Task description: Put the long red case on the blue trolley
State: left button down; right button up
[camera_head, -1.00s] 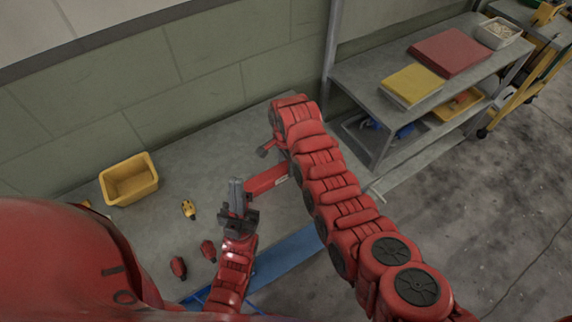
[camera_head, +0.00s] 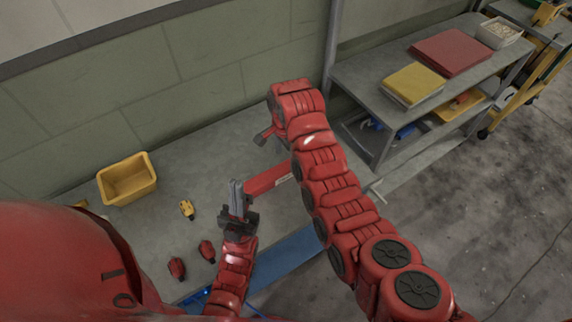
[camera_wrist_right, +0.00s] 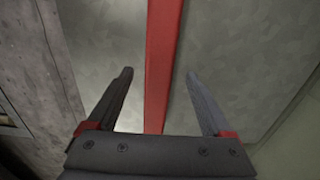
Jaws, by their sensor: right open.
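The long red case (camera_head: 268,179) lies on the grey bench, partly covered by my right arm in the head view. In the right wrist view the red case (camera_wrist_right: 161,65) runs as a narrow strip between the fingers. My right gripper (camera_wrist_right: 160,78) is open, one finger on each side of the strip, with gaps to both. My left gripper (camera_head: 236,184) stands beside the case's left end, fingers pointing up and close together; whether they are shut or touch the case is unclear. The blue trolley (camera_head: 285,259) is in front of the bench, partly hidden by my arms.
On the bench (camera_head: 165,225) are a yellow bin (camera_head: 127,180), a small yellow tool (camera_head: 187,209) and two small red items (camera_head: 176,268). At right, a grey shelf unit (camera_head: 370,85) holds a red case (camera_head: 451,52) and a yellow one (camera_head: 413,84).

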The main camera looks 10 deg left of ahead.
aim_at(286, 166)
notch_tip(286, 166, up, 8)
jog(key=p, duration=0.3)
jog(key=shift+f, duration=0.15)
